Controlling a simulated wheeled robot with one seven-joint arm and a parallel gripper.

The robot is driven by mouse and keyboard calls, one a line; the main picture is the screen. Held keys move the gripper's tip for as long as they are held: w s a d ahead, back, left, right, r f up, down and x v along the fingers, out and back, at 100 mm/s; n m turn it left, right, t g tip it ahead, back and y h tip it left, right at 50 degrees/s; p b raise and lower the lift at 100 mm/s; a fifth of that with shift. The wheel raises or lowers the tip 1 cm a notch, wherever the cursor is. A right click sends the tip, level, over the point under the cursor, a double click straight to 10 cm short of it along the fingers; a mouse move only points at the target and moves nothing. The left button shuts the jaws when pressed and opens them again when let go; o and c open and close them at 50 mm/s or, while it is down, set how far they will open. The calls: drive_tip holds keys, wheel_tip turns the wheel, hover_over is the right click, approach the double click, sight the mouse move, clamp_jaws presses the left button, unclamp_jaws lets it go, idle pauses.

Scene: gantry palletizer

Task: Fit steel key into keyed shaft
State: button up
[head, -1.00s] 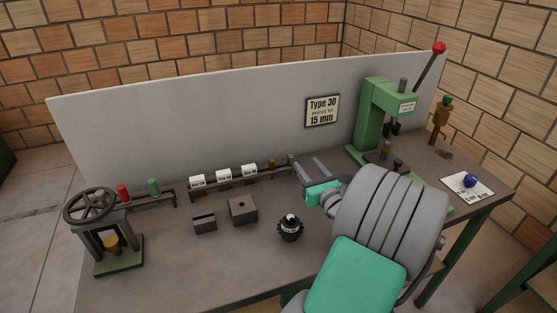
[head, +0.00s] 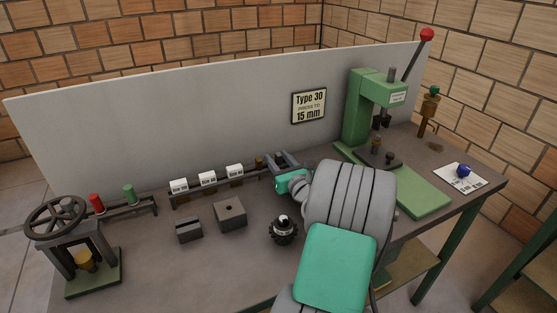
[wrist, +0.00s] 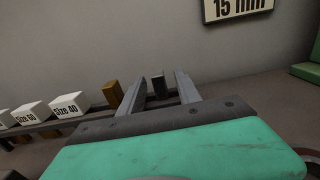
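A small dark grey block (wrist: 158,84), which looks like a steel key, stands upright between and just beyond the fingertips in the wrist view. My gripper (wrist: 161,78) is open around its line of sight, with a gap on both sides. In the head view my gripper (head: 284,158) is at the right end of the rack, and the grey block cannot be made out there. A black toothed part with a pale-topped shaft (head: 283,229) stands on the bench in front of the rack. I cannot tell whether it is the keyed shaft.
A brown block (wrist: 113,93) stands close left of my left finger. White size-labelled blocks (head: 207,178) line the rack. Two dark blocks (head: 230,215) sit in front. A green press (head: 360,110) stands right, and a handwheel press (head: 72,240) left. The back panel (head: 200,110) is close behind.

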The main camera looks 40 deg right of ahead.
clamp_jaws()
idle(0.3)
idle(0.3)
